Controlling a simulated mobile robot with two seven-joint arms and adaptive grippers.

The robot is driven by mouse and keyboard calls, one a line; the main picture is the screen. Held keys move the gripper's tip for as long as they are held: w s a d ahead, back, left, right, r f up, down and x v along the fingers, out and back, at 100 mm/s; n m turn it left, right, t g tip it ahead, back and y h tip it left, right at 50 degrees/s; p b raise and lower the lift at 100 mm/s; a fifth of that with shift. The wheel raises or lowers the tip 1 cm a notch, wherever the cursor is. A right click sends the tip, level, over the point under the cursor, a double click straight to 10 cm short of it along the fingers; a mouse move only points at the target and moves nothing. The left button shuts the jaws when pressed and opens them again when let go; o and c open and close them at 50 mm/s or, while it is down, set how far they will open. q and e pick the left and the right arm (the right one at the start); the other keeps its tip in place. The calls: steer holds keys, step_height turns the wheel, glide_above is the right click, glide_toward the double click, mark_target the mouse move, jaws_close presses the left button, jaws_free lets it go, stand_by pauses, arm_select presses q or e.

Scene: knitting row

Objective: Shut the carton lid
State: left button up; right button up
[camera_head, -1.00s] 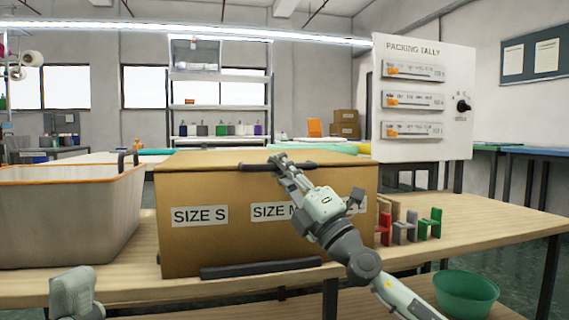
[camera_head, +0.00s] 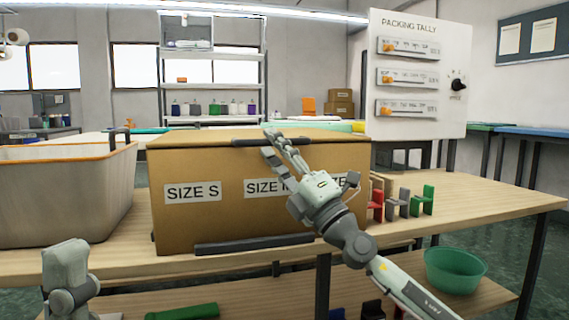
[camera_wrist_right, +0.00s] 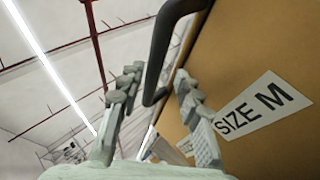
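The brown carton (camera_head: 215,215) stands on the wooden table with SIZE S and SIZE M labels on its front; a third label is mostly behind my right gripper. Its lid (camera_head: 215,135) looks flat across the top; I cannot tell whether a gap remains. A dark bar handle (camera_head: 245,142) runs along the lid's front edge. My right gripper (camera_head: 269,143) is at this handle. In the right wrist view the fingers (camera_wrist_right: 157,78) are spread, with the handle (camera_wrist_right: 160,50) passing between them and no clear grip. Only part of my left arm shows at lower left.
A pale bin (camera_head: 60,205) with an orange rim stands left of the carton. Red, grey and green pieces (camera_head: 403,203) stand to its right. A packing tally board (camera_head: 418,75) rises behind them. A green bowl (camera_head: 455,270) sits lower right. The table's right end is clear.

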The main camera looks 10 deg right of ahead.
steer(key=v, duration=0.7)
steer(key=shift+f, duration=0.1)
